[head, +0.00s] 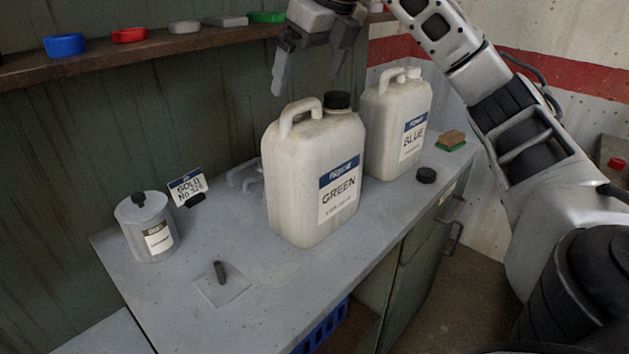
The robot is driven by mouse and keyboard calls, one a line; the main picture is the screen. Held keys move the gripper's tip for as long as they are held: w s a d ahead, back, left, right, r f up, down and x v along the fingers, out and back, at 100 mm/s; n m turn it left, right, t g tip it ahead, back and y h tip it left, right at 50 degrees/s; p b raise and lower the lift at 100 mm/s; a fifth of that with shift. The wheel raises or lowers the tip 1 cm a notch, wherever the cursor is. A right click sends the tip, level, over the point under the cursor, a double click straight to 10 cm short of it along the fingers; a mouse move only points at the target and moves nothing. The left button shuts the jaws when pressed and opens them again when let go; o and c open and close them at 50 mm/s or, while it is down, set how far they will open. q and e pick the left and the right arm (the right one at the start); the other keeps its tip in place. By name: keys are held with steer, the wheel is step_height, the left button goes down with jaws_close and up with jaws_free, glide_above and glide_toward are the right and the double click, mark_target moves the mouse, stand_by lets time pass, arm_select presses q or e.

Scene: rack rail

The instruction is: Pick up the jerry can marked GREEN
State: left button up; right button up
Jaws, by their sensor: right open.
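The jerry can marked GREEN (290,195) stands upright on the grey bench top, with a dark cap and a loop handle on top. A second white jerry can, marked BLUE (385,140), stands just behind it to the right, with a pale cap. My right gripper (305,85) is open and empty. In the picture it appears above the GREEN can's handle, with its fingers pointing down; I cannot tell the exact gap in depth. My left gripper is not in view.
A black cap (426,175) and a sponge (451,139) lie to the right. A shelf (160,45) with coloured lids runs along the back wall.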

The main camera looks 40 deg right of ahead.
mark_target(303, 101)
steer(key=shift+d+x, duration=0.15)
steer(key=shift+x, duration=1.4)
steer(key=shift+d+x, duration=0.1)
steer(key=shift+x, duration=1.45)
steer(key=shift+s, duration=0.1)
steer(key=c, duration=1.5)
steer(key=shift+r, duration=0.1)
steer(key=c, duration=0.4)
